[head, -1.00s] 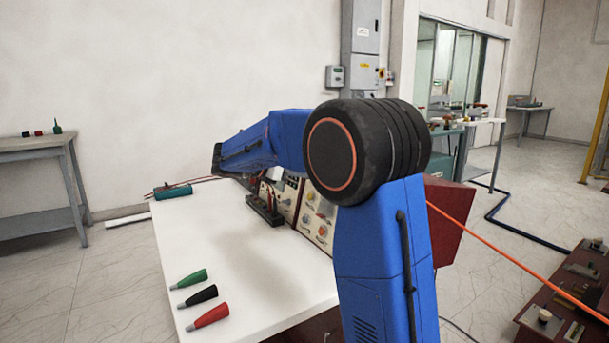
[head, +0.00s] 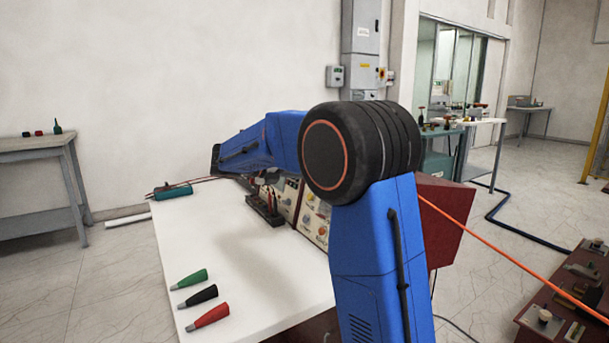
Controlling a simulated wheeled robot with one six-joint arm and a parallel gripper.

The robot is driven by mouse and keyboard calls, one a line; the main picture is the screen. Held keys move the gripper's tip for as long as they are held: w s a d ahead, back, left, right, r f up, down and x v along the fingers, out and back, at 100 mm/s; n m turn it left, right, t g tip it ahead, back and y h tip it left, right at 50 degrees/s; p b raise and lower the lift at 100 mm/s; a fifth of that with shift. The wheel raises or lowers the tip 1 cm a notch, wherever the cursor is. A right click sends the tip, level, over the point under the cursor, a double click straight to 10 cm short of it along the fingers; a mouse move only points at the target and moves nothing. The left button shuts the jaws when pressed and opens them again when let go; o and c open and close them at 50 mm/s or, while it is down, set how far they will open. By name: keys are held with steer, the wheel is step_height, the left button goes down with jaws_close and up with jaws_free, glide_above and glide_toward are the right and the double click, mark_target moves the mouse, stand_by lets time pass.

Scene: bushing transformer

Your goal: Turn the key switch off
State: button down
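The control panel (head: 314,217) stands at the right side of the white table, with several knobs and sockets on its face. My blue arm crosses in front of it and hides part of it. I cannot make out which part is the key switch. The end of my arm reaches over the panel's far left part. My gripper's fingers are hidden behind the arm, so I cannot see whether they are open or shut or touch anything.
Green (head: 190,279), black (head: 200,296) and red (head: 208,315) cone-shaped plugs lie on the white table (head: 200,235). A black block with red parts (head: 265,207) stands before the panel. A teal box (head: 173,190) sits at the far left corner. An orange cable (head: 490,239) runs at right.

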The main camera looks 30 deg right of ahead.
stand_by(0.4)
steer(key=c, duration=1.9)
jaws_free()
steer(key=shift+c, duration=0.2)
steer(key=shift+a, duration=0.15)
steer(key=v, duration=1.7)
steer(key=shift+a, duration=0.1)
